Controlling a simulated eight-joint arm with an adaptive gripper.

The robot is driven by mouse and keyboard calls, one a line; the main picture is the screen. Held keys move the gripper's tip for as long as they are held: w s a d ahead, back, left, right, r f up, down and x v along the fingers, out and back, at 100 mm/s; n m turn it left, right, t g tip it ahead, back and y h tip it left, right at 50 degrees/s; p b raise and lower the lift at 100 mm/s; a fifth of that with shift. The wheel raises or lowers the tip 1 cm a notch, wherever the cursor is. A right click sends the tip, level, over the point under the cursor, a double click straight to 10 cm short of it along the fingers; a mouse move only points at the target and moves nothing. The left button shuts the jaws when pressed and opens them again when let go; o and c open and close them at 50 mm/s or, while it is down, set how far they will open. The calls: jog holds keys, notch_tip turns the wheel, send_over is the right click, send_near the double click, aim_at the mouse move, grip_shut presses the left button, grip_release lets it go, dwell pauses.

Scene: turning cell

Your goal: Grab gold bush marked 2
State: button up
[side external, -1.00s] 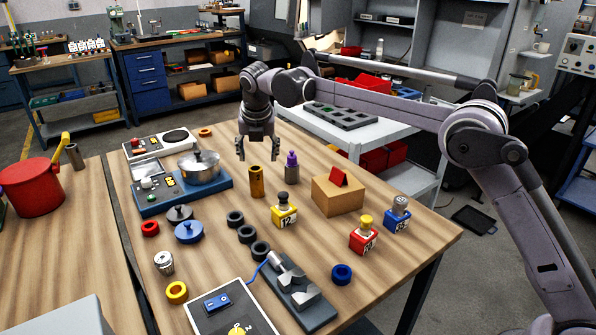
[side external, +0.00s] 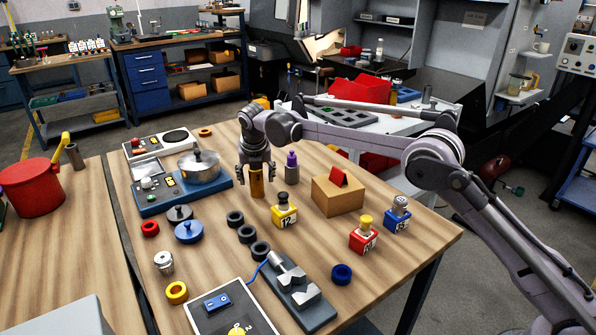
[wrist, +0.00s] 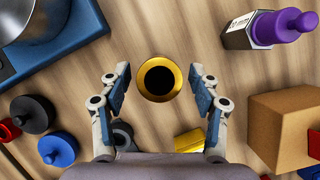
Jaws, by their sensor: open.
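The gold bush (side external: 257,186) stands upright on the wooden table. No number shows on its visible side. In the wrist view its round gold rim (wrist: 142,83) and dark bore lie between my fingers, seen from above. My gripper (side external: 256,176) is open and points down over the bush. One finger is on each side of it, around its upper part in the side view. In the wrist view my gripper (wrist: 161,82) shows gaps between both fingers and the bush. Part of the bush's top is hidden by my gripper in the side view.
A purple-topped grey piece (side external: 291,168) stands close right of the bush. A yellow block marked 12 (side external: 284,217) is in front. A cardboard box (side external: 338,196) stands further right. A pot (side external: 199,167) on a blue base is to the left.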

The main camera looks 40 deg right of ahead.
jog(key=shift+x, duration=0.9)
grip_shut()
jog(key=shift+r, duration=0.1)
